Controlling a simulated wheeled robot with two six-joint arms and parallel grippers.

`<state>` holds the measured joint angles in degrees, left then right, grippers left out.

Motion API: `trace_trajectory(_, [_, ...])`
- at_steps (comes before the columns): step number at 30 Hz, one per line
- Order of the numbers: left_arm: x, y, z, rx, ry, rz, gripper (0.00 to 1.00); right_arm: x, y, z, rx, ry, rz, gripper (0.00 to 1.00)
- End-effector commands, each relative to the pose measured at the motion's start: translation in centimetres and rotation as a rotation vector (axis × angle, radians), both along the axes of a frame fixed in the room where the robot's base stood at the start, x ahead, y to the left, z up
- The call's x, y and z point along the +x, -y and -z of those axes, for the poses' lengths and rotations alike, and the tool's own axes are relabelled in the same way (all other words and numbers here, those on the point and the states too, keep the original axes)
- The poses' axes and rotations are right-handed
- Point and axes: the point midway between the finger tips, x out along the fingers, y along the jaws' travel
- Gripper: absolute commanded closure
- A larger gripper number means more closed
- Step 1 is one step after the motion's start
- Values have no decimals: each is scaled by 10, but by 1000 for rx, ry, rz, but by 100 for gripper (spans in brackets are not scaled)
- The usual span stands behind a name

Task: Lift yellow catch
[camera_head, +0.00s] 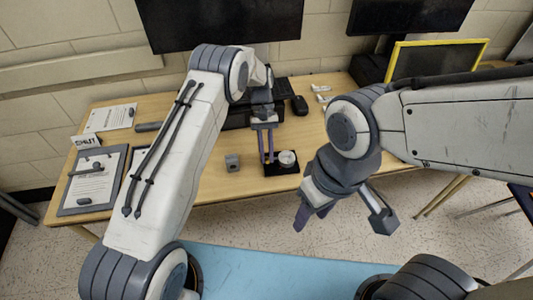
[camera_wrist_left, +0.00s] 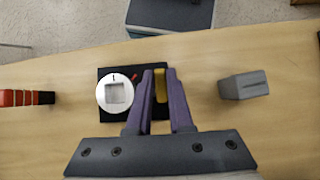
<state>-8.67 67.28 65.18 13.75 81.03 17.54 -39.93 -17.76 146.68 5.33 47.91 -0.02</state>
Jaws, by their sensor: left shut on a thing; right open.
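The yellow catch (camera_wrist_left: 160,88) stands on a black base plate (camera_wrist_left: 107,75) in the left wrist view. My left gripper (camera_wrist_left: 160,72) is shut on the catch, with one purple finger on each side of it. In the head view my left gripper (camera_head: 267,160) reaches down to the plate (camera_head: 281,169), and the catch cannot be made out there. A white round part (camera_wrist_left: 115,94) with a square recess sits on the plate beside the fingers. My right gripper (camera_head: 341,224) is open and empty in front of the table.
A grey block (camera_head: 232,162) lies on the wooden table (camera_head: 200,185) left of the plate. A red and black object (camera_wrist_left: 26,98) shows at the left of the wrist view.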

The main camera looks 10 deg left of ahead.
Motion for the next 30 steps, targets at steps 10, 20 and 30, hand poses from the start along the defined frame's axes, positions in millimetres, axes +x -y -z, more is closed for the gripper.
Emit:
trace_trajectory(10, [0, 0, 0, 0, 2, -1, 50, 0, 0, 0, 0, 0, 0, 50])
trace_trajectory(20, [17, -4, -21, 0, 6, -1, 50, 0, 0, 7, 0, 0, 0, 50])
trace_trajectory(30, [50, -13, -69, 0, 5, -2, 50, 0, 0, 14, 0, 0, 0, 50])
